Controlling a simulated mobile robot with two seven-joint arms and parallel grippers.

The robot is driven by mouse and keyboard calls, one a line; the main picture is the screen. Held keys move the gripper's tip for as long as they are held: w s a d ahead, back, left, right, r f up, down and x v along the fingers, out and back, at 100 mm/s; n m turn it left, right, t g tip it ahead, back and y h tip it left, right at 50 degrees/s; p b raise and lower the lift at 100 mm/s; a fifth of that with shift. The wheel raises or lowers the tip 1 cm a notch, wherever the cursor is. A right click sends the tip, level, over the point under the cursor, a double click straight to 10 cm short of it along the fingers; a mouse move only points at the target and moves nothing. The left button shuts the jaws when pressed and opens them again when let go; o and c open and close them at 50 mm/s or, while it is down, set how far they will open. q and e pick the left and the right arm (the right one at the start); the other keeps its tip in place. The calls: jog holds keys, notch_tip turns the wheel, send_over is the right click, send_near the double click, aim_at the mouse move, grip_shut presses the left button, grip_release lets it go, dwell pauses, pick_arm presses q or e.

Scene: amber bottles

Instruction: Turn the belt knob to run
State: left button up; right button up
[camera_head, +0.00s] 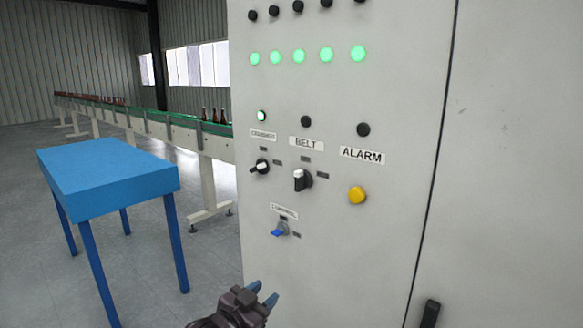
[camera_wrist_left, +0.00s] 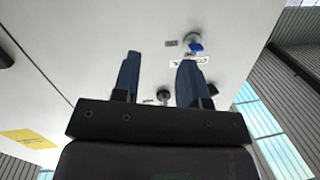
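The belt knob (camera_head: 299,180) is a black rotary switch with a pale face under the BELT label (camera_head: 306,143) on the grey cabinet (camera_head: 400,240). My left gripper (camera_head: 266,295) is low in front of the cabinet, below the knobs and apart from them. In the left wrist view its two blue fingers (camera_wrist_left: 156,80) stand apart with nothing between them. A dark knob (camera_wrist_left: 163,95) shows beyond the fingers there; I cannot tell which one it is. My right gripper is not in view.
Left of the belt knob is another black knob (camera_head: 262,166); below is a blue switch (camera_head: 279,230). A yellow button (camera_head: 357,195) is under ALARM. Several green lamps (camera_head: 299,56) glow above. A blue table (camera_head: 107,175) and conveyor (camera_head: 185,125) with bottles stand left.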

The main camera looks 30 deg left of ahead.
pick_arm(q)
jog(key=w+a+r+t+h+p, duration=0.1)
jog(key=w+a+r+t+p, duration=0.15)
jog(key=r, duration=1.15)
jog(key=h, duration=0.1)
send_near(296, 180)
notch_tip(296, 180, up, 2)
jog(key=s+a, duration=0.1)
jog(key=shift+n+g+h, duration=0.3)
jog(key=shift+n+g, duration=0.3)
jog(key=shift+g, duration=0.15)
jog(key=w, duration=0.3)
jog(key=w+d+p, duration=0.1)
jog(key=w, duration=0.2)
jog(key=w+d, duration=0.1)
jog(key=w, duration=0.3)
jog(key=shift+f+p, duration=0.35)
jog(key=shift+p, duration=0.05)
grip_shut()
